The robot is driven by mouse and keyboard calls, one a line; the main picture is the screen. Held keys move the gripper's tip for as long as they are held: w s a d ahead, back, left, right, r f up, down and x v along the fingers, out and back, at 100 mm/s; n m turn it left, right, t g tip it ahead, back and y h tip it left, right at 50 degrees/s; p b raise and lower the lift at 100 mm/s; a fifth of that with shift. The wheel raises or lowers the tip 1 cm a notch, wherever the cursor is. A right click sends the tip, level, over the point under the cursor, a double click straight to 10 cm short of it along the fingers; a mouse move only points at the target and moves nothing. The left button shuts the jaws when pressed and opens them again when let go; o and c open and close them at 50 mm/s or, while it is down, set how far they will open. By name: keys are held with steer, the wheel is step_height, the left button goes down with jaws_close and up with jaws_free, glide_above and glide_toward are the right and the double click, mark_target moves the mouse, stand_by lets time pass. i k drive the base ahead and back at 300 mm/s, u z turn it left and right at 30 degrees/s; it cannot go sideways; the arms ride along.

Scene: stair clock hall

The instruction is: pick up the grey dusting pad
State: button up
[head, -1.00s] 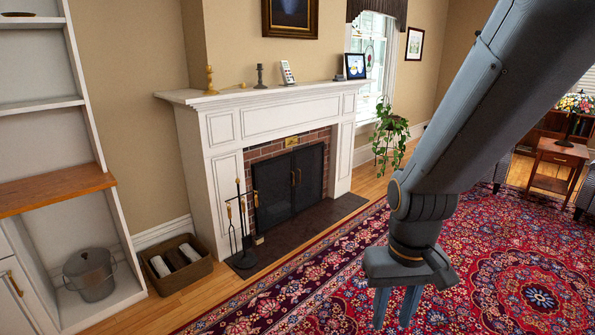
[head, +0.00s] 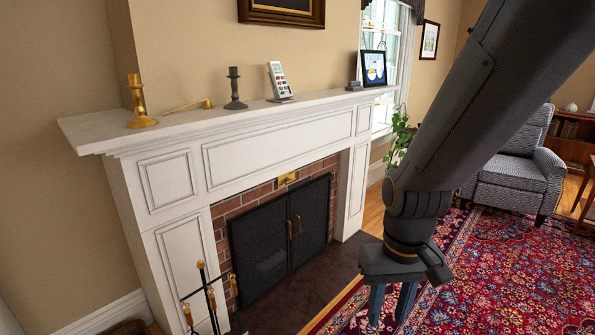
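A small grey block (head: 354,86) lies on the mantel shelf, just left of the framed blue picture. It may be the grey dusting pad, but it is too small to be sure. My gripper (head: 391,304) hangs pointing down in front of the fireplace, well below the shelf and apart from everything on it. Its two fingers are apart, with nothing visible between them.
The white mantel (head: 240,125) carries a brass candlestick (head: 138,103), a brass snuffer (head: 190,106), a dark candlestick (head: 235,90), a tilted card with coloured squares (head: 278,82) and the framed picture (head: 374,68). Fire tools (head: 211,300) stand by the hearth. Open rug (head: 500,275) lies right.

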mark_target(355, 86)
steer(key=z, duration=0.15)
steer(key=i, duration=2.35)
steer(key=z, duration=0.15)
